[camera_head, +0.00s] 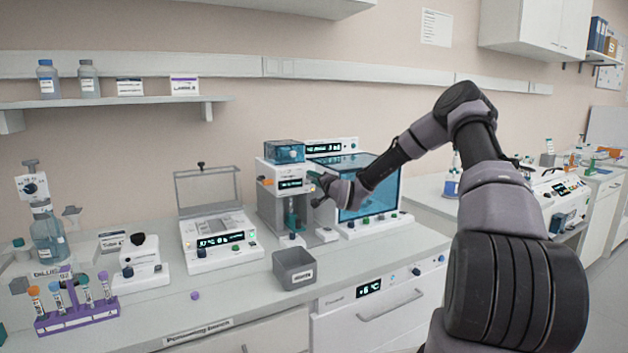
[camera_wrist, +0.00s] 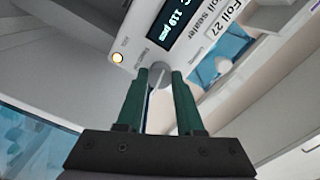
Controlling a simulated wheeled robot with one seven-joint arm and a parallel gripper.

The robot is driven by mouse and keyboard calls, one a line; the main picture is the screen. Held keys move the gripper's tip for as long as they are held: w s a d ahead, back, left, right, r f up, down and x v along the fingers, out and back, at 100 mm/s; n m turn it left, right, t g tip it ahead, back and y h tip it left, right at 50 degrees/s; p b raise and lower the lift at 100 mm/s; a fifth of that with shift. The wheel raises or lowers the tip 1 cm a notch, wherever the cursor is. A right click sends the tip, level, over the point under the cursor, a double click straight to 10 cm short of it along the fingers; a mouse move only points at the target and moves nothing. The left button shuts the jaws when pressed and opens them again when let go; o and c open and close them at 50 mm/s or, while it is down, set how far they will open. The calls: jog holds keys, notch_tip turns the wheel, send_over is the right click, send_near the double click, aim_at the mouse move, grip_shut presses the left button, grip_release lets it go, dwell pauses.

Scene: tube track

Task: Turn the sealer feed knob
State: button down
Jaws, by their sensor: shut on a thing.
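The foil sealer (camera_head: 268,207) stands at the back of the bench in the head view, with a teal top and a lit display. In the wrist view its white front panel (camera_wrist: 140,28) fills the top, with a dark display (camera_wrist: 178,20) and a lit amber lamp (camera_wrist: 117,58). My gripper (camera_wrist: 159,76) has its two green fingers on either side of the small grey feed knob (camera_wrist: 158,68), shut on it. In the head view my gripper (camera_head: 317,182) is at the sealer's right front, and the knob is hidden there.
A blue-windowed cabinet device (camera_head: 355,213) stands close on the right of the sealer. A scale-like device with an open lid (camera_head: 222,240) is on the left. A grey bin (camera_head: 293,274) sits in front. A tube rack (camera_head: 78,318) is at the far left.

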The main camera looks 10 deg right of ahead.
jog(key=shift+f+m, duration=0.1)
jog(key=shift+m, duration=1)
jog(key=c, duration=0.5)
grip_release()
jog(key=shift+c, duration=0.2)
jog(key=v, duration=1)
jog(key=shift+s+d, duration=0.15)
jog(key=shift+s, duration=0.25)
